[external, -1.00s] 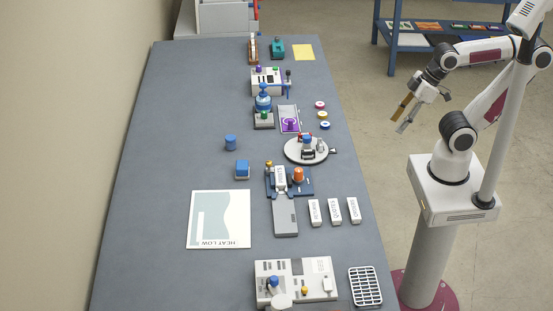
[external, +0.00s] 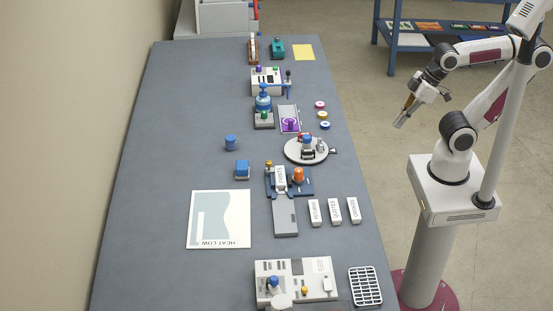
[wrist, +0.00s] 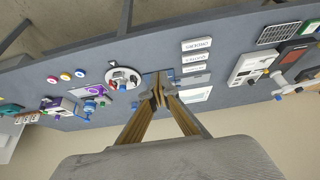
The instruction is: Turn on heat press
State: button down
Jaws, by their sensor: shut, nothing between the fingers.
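My gripper (external: 402,122) hangs in the air right of the table, pointing down and left, apart from every device. Its fingers are shut and empty; in the wrist view the gripper (wrist: 158,92) shows its tips together. No device is clearly marked as the heat press. A dark blue-based device with an orange knob (external: 298,175) and a grey plate (external: 285,217) stands mid-table. A white panel unit (external: 316,267) with a blue knob (external: 273,283) and a yellow button stands at the near end. In the wrist view, my fingers partly hide the blue-based device.
A round turntable (external: 292,152) and a white box (external: 258,86) stand farther back. The table's left strip is clear.

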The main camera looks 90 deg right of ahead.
jog(key=w+a+f+n+g+y, duration=0.2)
jog(key=w+a+f+n, duration=0.2)
jog(key=w+a, duration=0.55)
jog(key=w+a+f+n+g+y, duration=0.1)
jog(key=w+a+f+n+g, duration=0.15)
jog(key=w+a, duration=0.7)
jog(key=w+a+f+n+g+y, duration=0.2)
jog(key=w+a+f+n, duration=0.25)
jog(key=a, duration=0.85)
jog(key=w+a+r+n+t+y, duration=0.1)
jog(key=w+a+r+n+y, duration=0.1)
jog(key=w+a+r+n, duration=0.2)
jog(key=w+a+n, duration=0.1)
jog(key=a+n, duration=0.1)
jog(key=shift+w+a+n, duration=0.2)
jog(key=shift+w+n, duration=0.1)
jog(key=shift+w, duration=0.05)
jog(key=shift+a+f, duration=0.1)
